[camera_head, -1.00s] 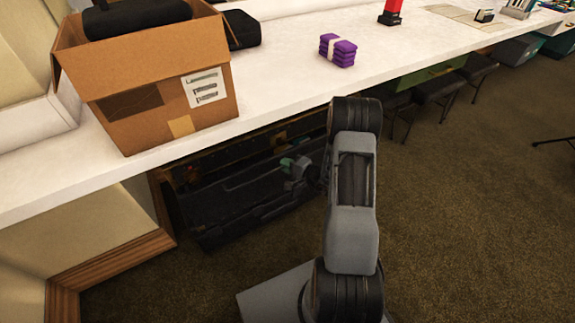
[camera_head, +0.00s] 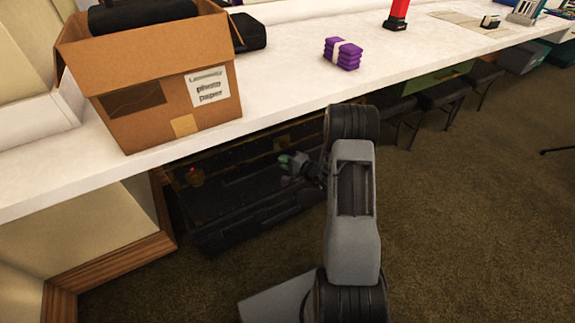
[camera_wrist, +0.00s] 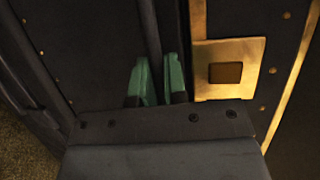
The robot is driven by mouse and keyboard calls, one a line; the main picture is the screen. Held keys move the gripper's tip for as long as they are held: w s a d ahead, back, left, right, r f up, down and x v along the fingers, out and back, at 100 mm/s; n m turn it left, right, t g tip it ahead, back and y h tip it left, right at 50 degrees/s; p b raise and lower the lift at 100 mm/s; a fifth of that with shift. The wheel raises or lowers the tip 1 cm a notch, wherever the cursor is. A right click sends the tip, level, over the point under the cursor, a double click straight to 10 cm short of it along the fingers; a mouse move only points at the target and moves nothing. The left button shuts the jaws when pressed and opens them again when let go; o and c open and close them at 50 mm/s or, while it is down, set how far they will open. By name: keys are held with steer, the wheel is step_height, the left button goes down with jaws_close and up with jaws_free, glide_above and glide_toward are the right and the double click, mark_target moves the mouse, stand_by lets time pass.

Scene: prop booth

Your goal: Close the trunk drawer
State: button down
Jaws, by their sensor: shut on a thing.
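The trunk (camera_head: 235,170) is dark and stands under the white counter. In the wrist view its dark panels (camera_wrist: 95,45) have rivets and brass trim. Its drawer (camera_head: 250,215) appears as a low dark part at the front; how far it stands out is hard to tell in the shadow. My gripper (camera_head: 287,160) is at the right part of the trunk, under the counter edge. In the wrist view my gripper's green fingertips (camera_wrist: 158,78) are close together on a narrow dark bar or edge of the drawer. The exact contact is partly hidden.
A wood-trimmed wall (camera_head: 115,265) is at the left. Dark stools (camera_head: 440,95) stand at the right; open carpet lies in front.

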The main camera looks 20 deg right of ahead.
steer(key=shift+w+r, duration=0.1)
steer(key=shift+w, duration=0.1)
steer(key=c, duration=1.2)
jaws_free()
steer(key=shift+w, duration=0.1)
steer(key=p+v, duration=0.3)
steer(key=v, duration=1.1)
steer(key=shift+a, duration=0.15)
